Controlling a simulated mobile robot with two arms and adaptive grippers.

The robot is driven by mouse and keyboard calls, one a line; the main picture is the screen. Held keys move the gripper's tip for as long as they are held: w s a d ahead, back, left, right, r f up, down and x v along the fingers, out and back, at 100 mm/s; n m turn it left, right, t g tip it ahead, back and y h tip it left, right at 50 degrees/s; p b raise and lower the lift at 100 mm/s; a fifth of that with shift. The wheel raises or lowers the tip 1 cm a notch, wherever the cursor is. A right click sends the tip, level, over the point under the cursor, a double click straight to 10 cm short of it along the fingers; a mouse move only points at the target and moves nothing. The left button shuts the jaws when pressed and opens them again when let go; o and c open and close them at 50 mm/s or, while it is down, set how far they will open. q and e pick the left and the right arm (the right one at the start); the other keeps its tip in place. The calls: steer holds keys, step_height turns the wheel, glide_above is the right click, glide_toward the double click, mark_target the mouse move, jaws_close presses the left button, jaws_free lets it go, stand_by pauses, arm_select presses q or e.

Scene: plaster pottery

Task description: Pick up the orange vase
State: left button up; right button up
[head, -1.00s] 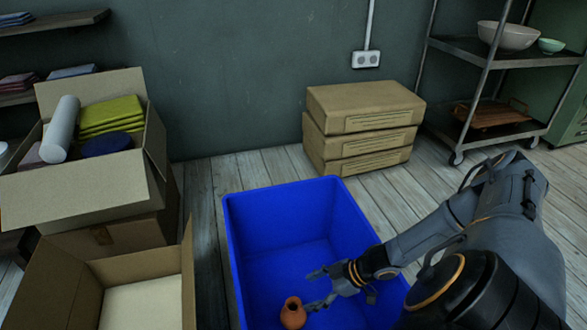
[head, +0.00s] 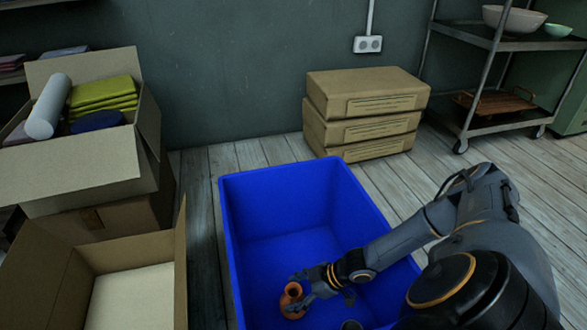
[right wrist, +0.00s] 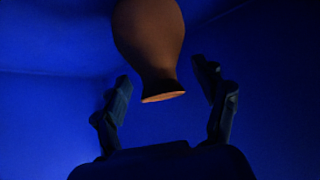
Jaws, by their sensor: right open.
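The orange vase (head: 292,298) is inside the blue bin (head: 228,225), near the bottom of the head view. My right gripper (head: 297,291) is at the vase, with its fingers on either side of it. In the right wrist view the vase (right wrist: 152,45) shows its body at the top and its narrow neck and rim lower down. The two fingers of my right gripper (right wrist: 163,80) stand apart there, with gaps between them and the vase's neck. The gripper is open. My left gripper is not in view.
The bin's walls surround my right gripper. An open cardboard box (head: 180,270) stands left of the bin, with a filled box (head: 70,170) behind it. Stacked brown packages (head: 365,110) stand behind the bin. A metal shelf cart (head: 480,45) is at the back right.

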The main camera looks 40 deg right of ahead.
steer(key=shift+w+a+f, duration=0.1)
steer(key=shift+w+f, duration=0.05)
jaws_close()
stand_by(0.4)
